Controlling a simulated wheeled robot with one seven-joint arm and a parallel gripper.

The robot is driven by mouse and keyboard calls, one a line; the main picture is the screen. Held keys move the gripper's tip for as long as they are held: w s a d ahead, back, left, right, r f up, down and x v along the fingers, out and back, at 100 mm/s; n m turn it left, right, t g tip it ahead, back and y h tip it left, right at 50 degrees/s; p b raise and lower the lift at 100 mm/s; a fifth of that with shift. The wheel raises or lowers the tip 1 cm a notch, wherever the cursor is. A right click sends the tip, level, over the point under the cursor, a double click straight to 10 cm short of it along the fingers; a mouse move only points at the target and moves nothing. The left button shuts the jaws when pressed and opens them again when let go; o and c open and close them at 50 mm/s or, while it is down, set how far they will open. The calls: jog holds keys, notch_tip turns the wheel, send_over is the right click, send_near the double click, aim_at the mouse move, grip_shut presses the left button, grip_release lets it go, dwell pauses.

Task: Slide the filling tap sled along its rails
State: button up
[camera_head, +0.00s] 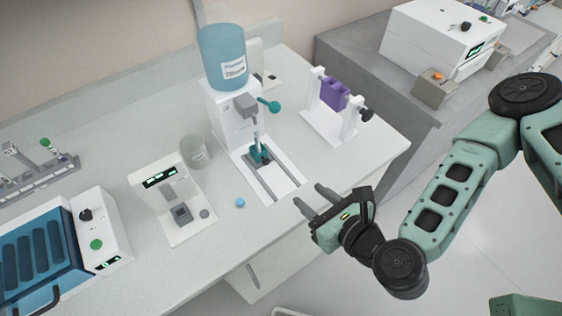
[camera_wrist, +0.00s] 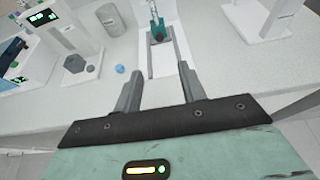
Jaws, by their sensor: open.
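The filling tap sled (camera_head: 259,155) is a small teal block at the back end of two dark rails (camera_head: 274,183) on a white base plate. It stands under the nozzle of a white dispenser (camera_head: 227,119) topped by a blue labelled bottle. In the wrist view the teal sled (camera_wrist: 157,33) is at the top, beyond my fingertips, with the rails (camera_wrist: 160,57) running towards me. My gripper (camera_head: 311,200) is open and empty, in front of and to the right of the base plate's front end, apart from the sled. In the wrist view my gripper's two fingers (camera_wrist: 160,72) are spread.
A white device with a display (camera_head: 166,205), a clear beaker (camera_head: 194,152) and a small blue ball (camera_head: 240,202) are left of the rails. A white stand with a purple block (camera_head: 334,95) is at the right. The counter's front edge lies below my gripper.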

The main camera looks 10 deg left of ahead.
aim_at(267, 162)
jog(key=shift+f+b+x, duration=0.15)
jog(key=shift+b+x, duration=0.6)
jog(key=shift+b, duration=0.6)
jog(key=shift+f+b+x, duration=0.2)
jog(key=shift+b+x, duration=0.55)
jog(key=shift+b, duration=0.6)
jog(key=p+x, duration=0.4)
jog(key=x, duration=1)
jog(key=shift+a+r, duration=0.2)
jog(key=shift+s, duration=0.1)
grip_shut()
